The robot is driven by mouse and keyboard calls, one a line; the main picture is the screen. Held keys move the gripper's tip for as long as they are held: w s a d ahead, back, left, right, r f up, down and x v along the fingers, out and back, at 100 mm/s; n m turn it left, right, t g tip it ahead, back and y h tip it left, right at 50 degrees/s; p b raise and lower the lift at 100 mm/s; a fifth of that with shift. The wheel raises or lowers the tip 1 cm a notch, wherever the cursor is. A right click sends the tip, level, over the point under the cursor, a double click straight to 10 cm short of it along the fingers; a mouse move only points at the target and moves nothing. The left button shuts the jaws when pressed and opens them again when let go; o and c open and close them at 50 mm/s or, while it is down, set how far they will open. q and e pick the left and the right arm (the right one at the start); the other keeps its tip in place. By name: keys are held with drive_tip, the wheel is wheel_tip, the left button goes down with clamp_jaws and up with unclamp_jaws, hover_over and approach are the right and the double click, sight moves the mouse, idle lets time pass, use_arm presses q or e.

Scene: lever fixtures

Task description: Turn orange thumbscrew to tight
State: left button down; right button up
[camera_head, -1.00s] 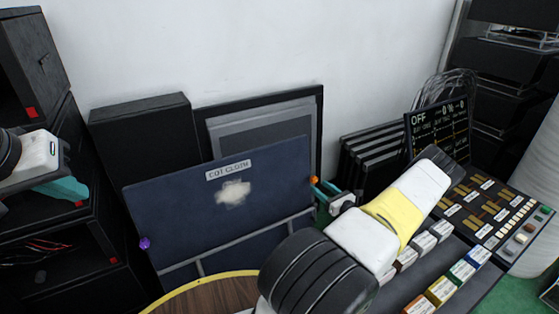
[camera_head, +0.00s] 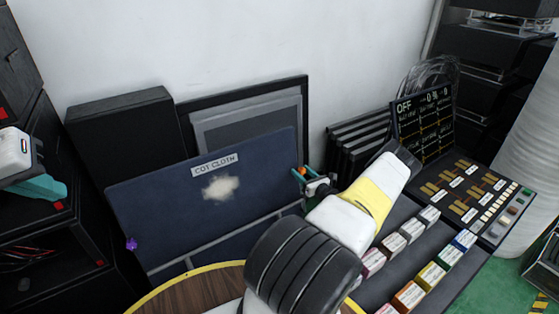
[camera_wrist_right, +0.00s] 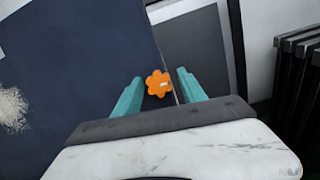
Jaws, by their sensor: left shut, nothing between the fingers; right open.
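The orange thumbscrew (camera_head: 303,170) is on the right edge of the dark blue board labelled "COT CLOTH" (camera_head: 250,168). In the right wrist view the orange thumbscrew (camera_wrist_right: 159,83) shows as a lobed knob with a small pale mark. My right gripper (camera_head: 305,174) is open, with its teal fingers on either side of the thumbscrew in the picture; in the right wrist view the fingers (camera_wrist_right: 158,92) stand apart from it, with small gaps. A purple knob (camera_head: 131,244) is on the board's left edge. My left gripper (camera_head: 62,190) is shut and empty at the far left.
A round wooden table (camera_head: 185,291) with a yellow rim is in front of the board. A control panel (camera_head: 470,195) and rows of coloured blocks (camera_head: 432,275) stand at the right. Framed panels (camera_head: 245,125) and a black box (camera_head: 125,135) lean behind.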

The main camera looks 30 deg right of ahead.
clamp_jaws()
drive_tip(key=shift+m, duration=0.4)
drive_tip(key=m, duration=0.2)
drive_tip(key=m+h, duration=0.1)
drive_tip(key=m, duration=0.1)
drive_tip(key=shift+a+h, duration=0.1)
drive_tip(key=shift+h, duration=0.2)
drive_tip(key=m, duration=0.5)
drive_tip(key=shift+r+g+h, duration=0.1)
drive_tip(key=shift+g+h, duration=0.3)
drive_tip(key=m+g, duration=0.1)
drive_tip(key=m, duration=0.4)
drive_tip(key=shift+a+h, duration=0.1)
drive_tip(key=shift+h, duration=0.3)
drive_tip(key=shift+r+m+g, duration=0.1)
drive_tip(key=shift+m+g, duration=0.3)
drive_tip(key=shift+m, duration=1.3)
